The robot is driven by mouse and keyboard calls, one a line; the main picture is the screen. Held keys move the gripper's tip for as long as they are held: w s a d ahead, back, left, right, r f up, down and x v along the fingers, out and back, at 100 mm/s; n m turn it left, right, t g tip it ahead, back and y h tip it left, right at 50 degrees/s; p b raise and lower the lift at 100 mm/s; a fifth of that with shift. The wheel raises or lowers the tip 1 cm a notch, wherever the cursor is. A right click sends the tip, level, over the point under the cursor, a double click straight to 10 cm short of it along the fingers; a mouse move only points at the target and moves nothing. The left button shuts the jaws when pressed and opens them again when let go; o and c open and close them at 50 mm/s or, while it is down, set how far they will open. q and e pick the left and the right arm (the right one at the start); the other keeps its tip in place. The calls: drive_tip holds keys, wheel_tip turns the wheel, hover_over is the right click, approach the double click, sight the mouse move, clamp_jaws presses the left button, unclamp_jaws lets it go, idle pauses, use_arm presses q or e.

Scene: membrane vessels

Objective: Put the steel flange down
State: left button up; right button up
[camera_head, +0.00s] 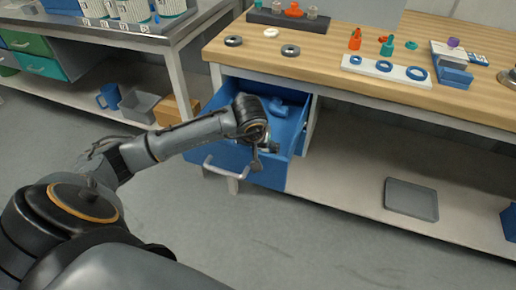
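My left arm comes in from the left and reaches over the open blue drawer (218,158) under the wooden bench. My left gripper (264,152) is small and dark, at or above the drawer's front part. Its fingers are partly hidden by my wrist, so I cannot tell whether it is open or holds anything. A small pale and greenish piece shows beside it, too small to identify. A round metal piece (510,77) at the bench's right edge may be the steel flange, but I cannot be sure. My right gripper is not in view.
Blue parts (284,108) lie at the back of the drawer. On the bench (335,45) are dark rings (290,50), a white ring (271,32), orange and green fittings, a white plate with blue rings (386,68) and a grey-blue block. A grey tray (411,199) lies on the lower shelf.

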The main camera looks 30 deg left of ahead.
use_arm(q)
drive_tip(key=shift+r, duration=0.1)
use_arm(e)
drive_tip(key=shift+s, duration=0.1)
use_arm(q)
drive_tip(key=shift+r, duration=0.15)
drive_tip(key=v, duration=0.7)
drive_tip(key=shift+p, duration=0.45)
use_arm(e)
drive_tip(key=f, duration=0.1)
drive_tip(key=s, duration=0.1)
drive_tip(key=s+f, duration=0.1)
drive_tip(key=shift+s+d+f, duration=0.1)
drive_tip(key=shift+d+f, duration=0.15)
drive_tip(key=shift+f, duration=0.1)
use_arm(q)
drive_tip(key=shift+r, duration=0.1)
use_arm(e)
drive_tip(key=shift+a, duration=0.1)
